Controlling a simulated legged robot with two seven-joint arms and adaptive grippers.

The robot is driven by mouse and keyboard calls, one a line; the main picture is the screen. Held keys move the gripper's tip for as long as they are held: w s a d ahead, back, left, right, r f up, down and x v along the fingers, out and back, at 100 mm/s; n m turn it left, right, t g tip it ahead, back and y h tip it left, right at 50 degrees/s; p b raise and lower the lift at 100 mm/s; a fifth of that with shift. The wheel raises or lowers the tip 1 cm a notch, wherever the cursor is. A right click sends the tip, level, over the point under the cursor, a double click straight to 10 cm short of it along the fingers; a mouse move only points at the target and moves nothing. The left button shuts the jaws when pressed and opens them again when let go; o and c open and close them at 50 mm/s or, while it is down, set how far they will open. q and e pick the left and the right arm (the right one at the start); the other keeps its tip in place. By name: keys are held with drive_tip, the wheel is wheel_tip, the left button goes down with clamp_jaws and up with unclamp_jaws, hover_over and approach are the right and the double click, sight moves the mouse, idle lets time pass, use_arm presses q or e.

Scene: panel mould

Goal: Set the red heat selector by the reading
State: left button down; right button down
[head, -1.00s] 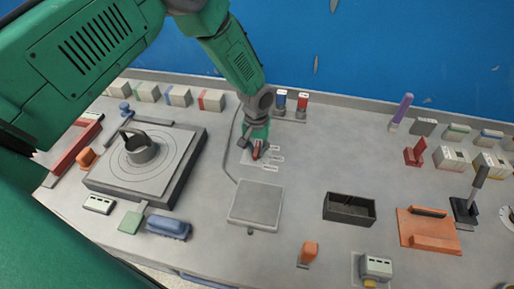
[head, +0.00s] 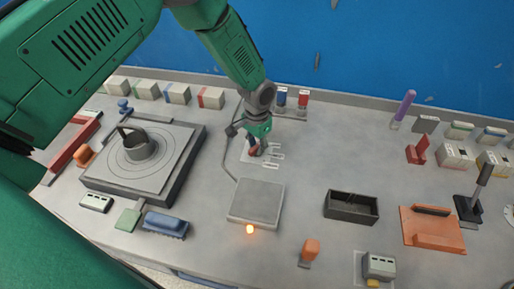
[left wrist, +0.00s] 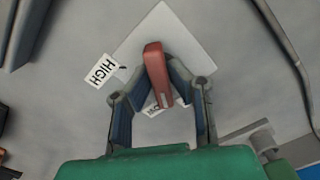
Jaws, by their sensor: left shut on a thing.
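The red heat selector (left wrist: 157,75) is a red bar-shaped knob on a pale square plate (left wrist: 180,38). My left gripper (left wrist: 165,82) is shut on it, one finger on each side in the left wrist view. In the head view my left gripper (head: 258,146) covers most of the selector (head: 252,147). A label reading HIGH (left wrist: 101,71) lies left of the knob in the left wrist view. Another label (left wrist: 153,109) is partly hidden by the knob and fingers. In the head view, small white labels (head: 274,157) stand right of the gripper, too small to read. My right gripper is out of view.
A grey square plate (head: 257,201) lies in front of the selector, with a glowing orange lamp (head: 250,229) at its front edge. Blue and red upright pieces (head: 302,98) stand behind. A stove-like block (head: 180,165) is at left, a black tray (head: 351,207) at right.

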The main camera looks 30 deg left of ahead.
sight(258, 144)
use_arm(q)
drive_tip(key=shift+w+d+r+m, duration=0.15)
drive_tip(key=shift+w+m, duration=0.15)
drive_tip(key=shift+m, duration=0.6)
drive_tip(key=m, duration=0.3)
drive_tip(key=shift+a+m+b, duration=0.2)
drive_tip(key=shift+m+b, duration=0.2)
drive_tip(key=m, duration=0.5)
drive_tip(key=shift+w+m, duration=0.1)
drive_tip(key=shift+m, duration=0.2)
drive_tip(key=c, duration=1.5)
unclamp_jaws()
drive_tip(key=shift+c, duration=0.2)
drive_tip(key=shift+d, duration=0.1)
wheel_tip(258, 144, up, 12)
drive_tip(key=shift+m, duration=0.3)
